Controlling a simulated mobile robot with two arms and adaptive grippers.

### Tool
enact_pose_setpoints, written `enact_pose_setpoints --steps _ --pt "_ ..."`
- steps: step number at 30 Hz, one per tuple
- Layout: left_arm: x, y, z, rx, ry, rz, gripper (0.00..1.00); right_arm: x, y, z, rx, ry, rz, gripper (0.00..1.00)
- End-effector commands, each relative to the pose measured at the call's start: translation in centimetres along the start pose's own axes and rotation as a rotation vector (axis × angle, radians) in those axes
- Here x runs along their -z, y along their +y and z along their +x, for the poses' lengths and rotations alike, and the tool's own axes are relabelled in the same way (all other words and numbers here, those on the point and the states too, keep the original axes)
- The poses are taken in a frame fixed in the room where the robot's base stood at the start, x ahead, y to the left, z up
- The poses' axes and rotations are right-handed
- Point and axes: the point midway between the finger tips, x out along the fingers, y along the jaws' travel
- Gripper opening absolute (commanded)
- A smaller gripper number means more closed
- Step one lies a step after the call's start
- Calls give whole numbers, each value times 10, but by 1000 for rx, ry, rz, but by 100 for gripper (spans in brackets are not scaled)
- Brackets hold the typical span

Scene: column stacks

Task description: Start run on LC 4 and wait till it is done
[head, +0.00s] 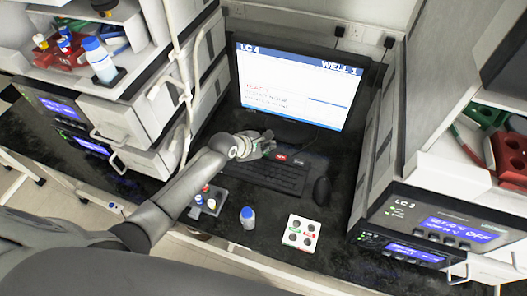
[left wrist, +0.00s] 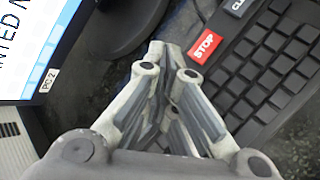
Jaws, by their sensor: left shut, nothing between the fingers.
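The monitor (head: 300,90) shows a page headed LC 4, with WELL 1 at the top right and small red and blue lines too blurred to read. The black keyboard (head: 262,178) lies in front of it. A red key (head: 281,157) at its far edge reads STOP in the left wrist view (left wrist: 205,46); a dark key marked CL (left wrist: 238,6) is beside it, cut off by the frame. My left gripper (head: 268,147) is shut and empty over the keyboard's far left edge, left of STOP; its fingers (left wrist: 166,62) show close together. My right gripper is out of view.
A mouse (head: 321,190) lies right of the keyboard. In front are a blue-capped vial (head: 248,217), a small vial holder (head: 210,201) and a white tray (head: 298,233) with several round items. Instrument stacks stand on both sides; the right one (head: 430,222) displays OFF.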

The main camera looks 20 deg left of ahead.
Motion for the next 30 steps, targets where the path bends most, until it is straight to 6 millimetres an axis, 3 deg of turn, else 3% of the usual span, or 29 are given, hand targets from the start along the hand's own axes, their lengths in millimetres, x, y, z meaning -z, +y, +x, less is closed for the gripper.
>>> enact_pose_setpoints --steps 30 --pt "5 -5 6 0 0 0 0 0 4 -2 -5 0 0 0"
